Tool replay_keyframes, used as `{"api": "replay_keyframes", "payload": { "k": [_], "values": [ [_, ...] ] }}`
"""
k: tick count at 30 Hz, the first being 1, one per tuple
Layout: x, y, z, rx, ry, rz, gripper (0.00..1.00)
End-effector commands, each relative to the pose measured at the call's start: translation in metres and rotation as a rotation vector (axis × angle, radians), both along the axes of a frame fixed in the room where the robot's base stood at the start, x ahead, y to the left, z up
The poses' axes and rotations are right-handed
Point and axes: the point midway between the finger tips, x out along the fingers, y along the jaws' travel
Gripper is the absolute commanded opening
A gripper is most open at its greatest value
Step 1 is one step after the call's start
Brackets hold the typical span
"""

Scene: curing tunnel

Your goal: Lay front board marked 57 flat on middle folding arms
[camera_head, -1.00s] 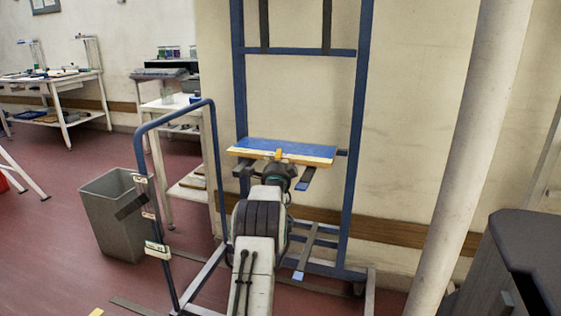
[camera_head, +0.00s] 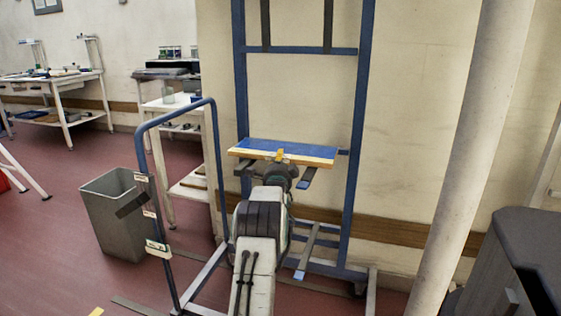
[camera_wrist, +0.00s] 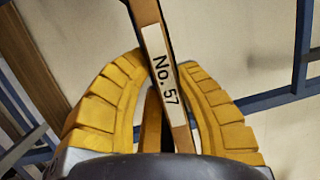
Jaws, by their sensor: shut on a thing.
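The board has a blue top (camera_head: 285,147) and a pale wooden front edge. In the wrist view its edge carries a label (camera_wrist: 165,80) reading "No. 57". My gripper (camera_head: 279,155) is shut on the board's front edge; in the wrist view its yellow fingers (camera_wrist: 163,90) stand on both sides of the edge. The board looks about level at the middle folding arms (camera_head: 306,178) of the blue rack (camera_head: 357,120). A right arm shows just below the board. I cannot tell whether the board touches the arms.
Lower arms (camera_head: 307,250) stick out near the rack's base, and upper arms (camera_head: 327,25) are folded up. A blue push handle (camera_head: 150,130) stands left of my arm. A grey bin (camera_head: 115,215) stands left, a white pipe (camera_head: 468,150) right, and a dark cabinet (camera_head: 520,260) far right.

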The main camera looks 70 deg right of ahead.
Motion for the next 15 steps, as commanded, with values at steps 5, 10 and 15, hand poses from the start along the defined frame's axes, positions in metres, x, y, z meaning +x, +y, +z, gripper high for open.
{"api": "replay_keyframes", "payload": {
  "k": [5, 10, 15],
  "values": [
    [0.0, 0.0001, 0.0002, -0.008, -0.002, 0.0, 0.0],
    [0.0, 0.0001, -0.0021, -0.008, -0.002, 0.0, 0.0],
    [0.0, 0.0001, -0.0046, -0.008, -0.002, 0.0, 0.0]
  ]
}}
